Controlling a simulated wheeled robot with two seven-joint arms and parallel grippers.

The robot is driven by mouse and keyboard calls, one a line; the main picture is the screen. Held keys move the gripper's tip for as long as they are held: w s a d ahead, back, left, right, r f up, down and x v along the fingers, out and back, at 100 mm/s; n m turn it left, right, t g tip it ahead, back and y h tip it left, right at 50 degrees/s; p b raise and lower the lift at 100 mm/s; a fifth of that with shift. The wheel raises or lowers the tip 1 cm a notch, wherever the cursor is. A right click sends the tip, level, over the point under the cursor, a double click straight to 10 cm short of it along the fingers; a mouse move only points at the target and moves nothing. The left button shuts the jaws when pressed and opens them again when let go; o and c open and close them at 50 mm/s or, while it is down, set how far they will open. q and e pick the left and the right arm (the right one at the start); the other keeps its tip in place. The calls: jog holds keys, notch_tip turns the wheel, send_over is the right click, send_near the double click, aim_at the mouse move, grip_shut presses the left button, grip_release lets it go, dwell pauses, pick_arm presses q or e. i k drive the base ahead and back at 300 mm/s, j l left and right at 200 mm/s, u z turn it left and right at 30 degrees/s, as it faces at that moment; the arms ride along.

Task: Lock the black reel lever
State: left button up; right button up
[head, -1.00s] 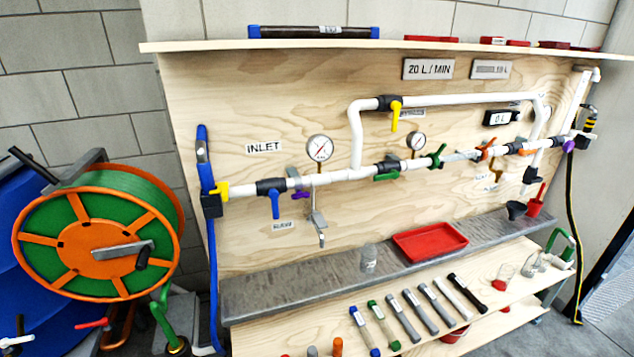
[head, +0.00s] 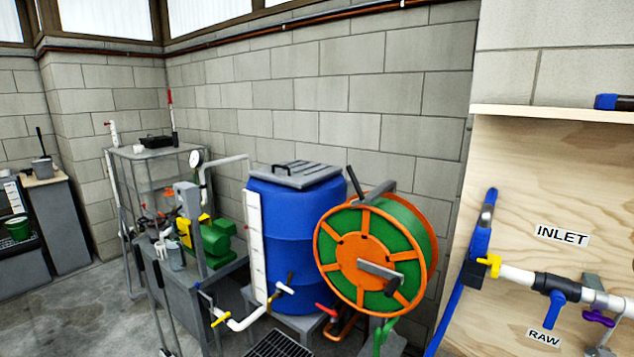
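The hose reel (head: 362,259) has an orange rim, orange spokes and green hose. It stands in front of the blue barrel's right side. A short black lever (head: 354,179) sticks up at the reel's top left, beside a grey bracket (head: 378,190). It leans up and to the left. A grey crank arm (head: 380,268) crosses the reel's hub and has a dark grip (head: 391,287) at its outer end. I cannot tell from this distance whether the lever is locked. Neither of my grippers is in view.
A blue barrel (head: 298,230) with a grey lid stands left of the reel. Further left are a green pump (head: 215,238) and a grey bench frame. A plywood panel (head: 536,200) with white pipework is at right. Open concrete floor (head: 75,318) lies at the lower left.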

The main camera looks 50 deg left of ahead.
aim_at(355, 184)
jog(key=u, duration=1.2)
